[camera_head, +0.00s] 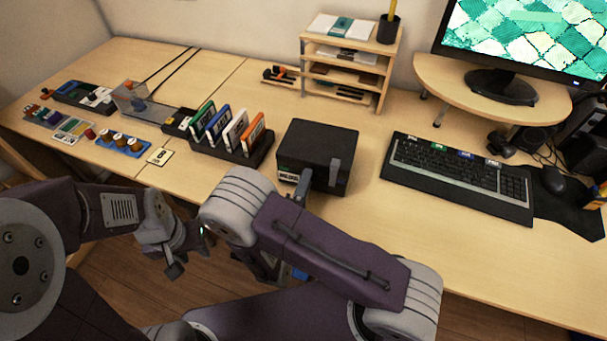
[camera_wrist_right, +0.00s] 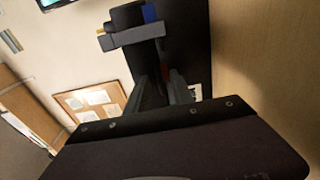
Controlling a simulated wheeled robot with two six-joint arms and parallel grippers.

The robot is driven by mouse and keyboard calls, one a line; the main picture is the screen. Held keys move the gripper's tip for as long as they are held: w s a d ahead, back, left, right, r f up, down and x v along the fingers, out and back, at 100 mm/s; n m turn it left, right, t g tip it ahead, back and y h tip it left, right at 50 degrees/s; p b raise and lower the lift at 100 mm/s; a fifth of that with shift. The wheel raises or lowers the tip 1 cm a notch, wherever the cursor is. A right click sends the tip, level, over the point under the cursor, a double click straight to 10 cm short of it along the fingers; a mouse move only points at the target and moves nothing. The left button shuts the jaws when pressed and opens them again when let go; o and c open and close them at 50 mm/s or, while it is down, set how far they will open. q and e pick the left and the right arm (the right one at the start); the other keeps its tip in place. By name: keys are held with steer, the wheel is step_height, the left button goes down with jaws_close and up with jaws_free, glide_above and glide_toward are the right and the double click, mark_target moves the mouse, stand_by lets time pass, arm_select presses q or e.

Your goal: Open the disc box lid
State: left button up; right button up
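The black disc box (camera_head: 318,145) stands on the desk with its lid down. A grey tab (camera_head: 335,172) hangs at its front right, and a white label (camera_head: 288,177) is at its front left. My right gripper (camera_head: 303,184) is at the box's front face, between label and tab. In the right wrist view, its fingers (camera_wrist_right: 163,82) point at the dark box (camera_wrist_right: 175,40), and the grey tab (camera_wrist_right: 132,38) lies beyond the tips. Contact and finger gap are unclear. My left gripper (camera_head: 190,252) is open and empty, in front of the desk edge, away from the box.
A disc rack (camera_head: 235,148) with several coloured cases stands just left of the box. A keyboard (camera_head: 460,172) lies to the right. A shelf organizer (camera_head: 352,65) and monitor (camera_head: 530,40) are behind. Small parts fill the desk's left end.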

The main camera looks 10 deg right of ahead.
steer(key=shift+c, duration=0.3)
jaws_close()
stand_by(1.1)
